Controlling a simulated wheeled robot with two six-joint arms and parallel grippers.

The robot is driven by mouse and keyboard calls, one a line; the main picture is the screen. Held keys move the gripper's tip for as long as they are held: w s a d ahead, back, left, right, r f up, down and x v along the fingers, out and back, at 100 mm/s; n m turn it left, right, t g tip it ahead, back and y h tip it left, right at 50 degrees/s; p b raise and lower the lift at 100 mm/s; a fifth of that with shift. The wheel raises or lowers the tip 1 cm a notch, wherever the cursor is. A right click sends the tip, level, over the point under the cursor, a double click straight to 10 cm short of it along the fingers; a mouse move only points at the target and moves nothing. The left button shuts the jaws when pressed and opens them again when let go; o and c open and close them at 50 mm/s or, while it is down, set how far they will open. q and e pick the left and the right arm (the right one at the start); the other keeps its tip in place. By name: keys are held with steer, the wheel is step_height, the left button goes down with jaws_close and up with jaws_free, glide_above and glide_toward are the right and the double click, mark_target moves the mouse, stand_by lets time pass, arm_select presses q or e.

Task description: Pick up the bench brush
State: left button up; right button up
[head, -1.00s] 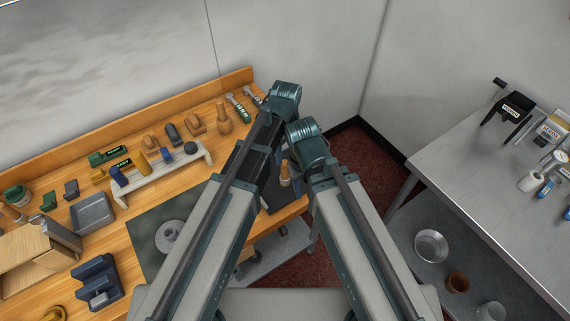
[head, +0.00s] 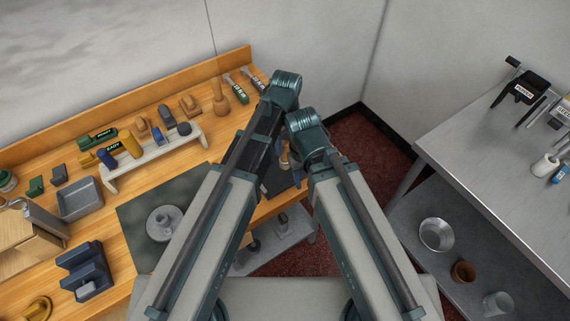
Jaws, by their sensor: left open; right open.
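I cannot tell for sure which thing is the bench brush. A wooden-handled piece (head: 284,158) shows partly between my two arms, above a dark panel at the bench's right end; my arms cover much of it. Several wooden-bodied tools stand along the back of the wooden bench, among them a block-like one (head: 189,104) and a tall bulbous one (head: 219,98). My two arms rise from the bottom middle and bend at teal joints.
A pale rack (head: 160,157) with tools stands on the bench. In front are a grey tray (head: 80,198), a dark mat (head: 134,222) with a round grey piece (head: 163,223), and a blue block (head: 86,270). A steel table (head: 500,150) stands right, beyond an open strip of red floor.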

mark_target(285, 156)
arm_select(q)
steer(key=shift+s+a+f+b, duration=0.1)
steer(key=shift+f+b, duration=1.45)
steer(key=shift+f, duration=0.25)
steer(key=shift+s+a+f+b, duration=0.1)
steer(key=shift+f+b, duration=1.45)
steer(key=shift+f, duration=0.25)
steer(key=shift+r, duration=0.1)
jaws_close()
